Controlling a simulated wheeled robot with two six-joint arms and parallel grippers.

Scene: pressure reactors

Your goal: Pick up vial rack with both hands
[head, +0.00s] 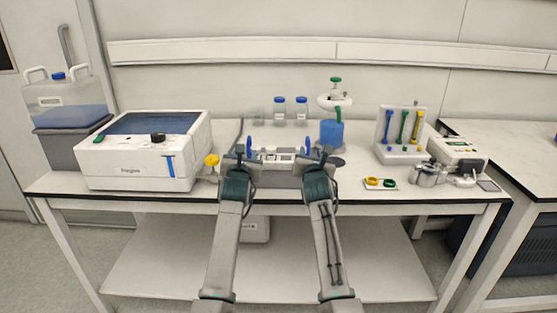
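The vial rack (279,158) appears to be the low grey and white unit near the front middle of the bench, with small pale vials along it. A blue disc-like part (249,147) stands at its left end and another (308,146) at its right end. My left gripper (239,160) is at the left end of the rack and my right gripper (322,162) is at its right end. The hands and wrists hide parts of the rack's ends and front. Finger gaps and contact with the rack are too small to make out.
A white box instrument (140,155) stands left on the bench (350,187). Behind the rack are blue-capped bottles (280,111) and a blue vessel with a green-topped valve (332,132). A tool stand (401,135) and metal vessels (428,175) are right. A yellow-knobbed item (211,161) is close left.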

